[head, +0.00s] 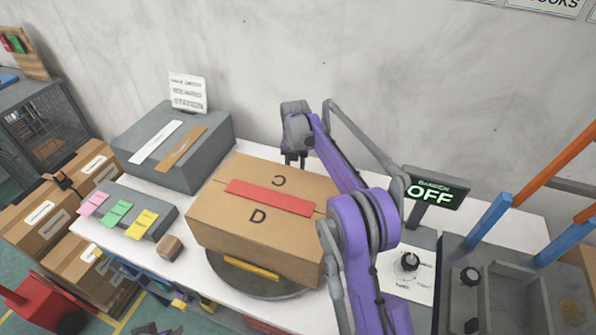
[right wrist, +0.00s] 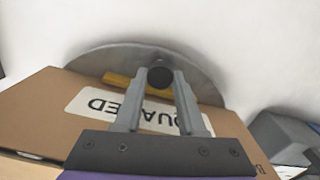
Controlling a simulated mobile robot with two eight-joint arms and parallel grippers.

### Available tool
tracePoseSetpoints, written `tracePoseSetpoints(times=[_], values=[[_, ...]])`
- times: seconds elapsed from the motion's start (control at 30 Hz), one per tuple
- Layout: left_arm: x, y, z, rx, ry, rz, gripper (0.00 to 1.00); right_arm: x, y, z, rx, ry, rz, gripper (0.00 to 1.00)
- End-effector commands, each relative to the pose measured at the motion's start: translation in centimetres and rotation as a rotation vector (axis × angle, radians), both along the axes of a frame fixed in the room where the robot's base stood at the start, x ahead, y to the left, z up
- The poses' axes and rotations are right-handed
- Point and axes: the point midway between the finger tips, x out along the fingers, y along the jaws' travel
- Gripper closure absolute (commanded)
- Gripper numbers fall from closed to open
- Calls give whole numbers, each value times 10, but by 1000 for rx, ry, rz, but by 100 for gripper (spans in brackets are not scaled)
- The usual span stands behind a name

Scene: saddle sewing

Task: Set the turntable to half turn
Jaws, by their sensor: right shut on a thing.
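The grey round turntable (head: 222,268) is on the white table, with a large cardboard box (head: 215,215) on top of it. The box has a red strip and a letter D. A yellow bar (head: 250,268) shows on the turntable's near side. In the right wrist view, the turntable's rim (right wrist: 95,62) and a yellow bar (right wrist: 118,79) show beyond the box. My right gripper (head: 294,163) reaches behind the box; its fingers (right wrist: 160,85) are shut on a black knob (right wrist: 160,77) at the turntable. A dark shape at the head view's bottom edge may be my left gripper.
A grey slotted box (head: 150,165) and a tray of coloured cards (head: 100,218) stand left. A small wooden block (head: 170,246) lies near the turntable. The wall is close behind.

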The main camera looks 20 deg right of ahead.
Motion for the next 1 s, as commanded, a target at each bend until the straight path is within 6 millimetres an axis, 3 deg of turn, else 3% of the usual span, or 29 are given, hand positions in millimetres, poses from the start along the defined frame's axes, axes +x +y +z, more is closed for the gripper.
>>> tracePoseSetpoints(times=[0.43, 0.47, 0.6, 1.0], values=[[0, 0, 0, 0, 0, 0, 50, 1, 2, 0, 1, 0, 6, 100], [0, 0, 0, 0, 0, 0, 50, 1, 2, 0, 1, 0, 6, 57], [0, 0, 0, 0, 0, 0, 50, 1, 1, 0, 0, 1, 6, 32], [0, 0, 1, 0, -1, 0, 50, 1, 1, 7, 0, 0, 5, 31]])
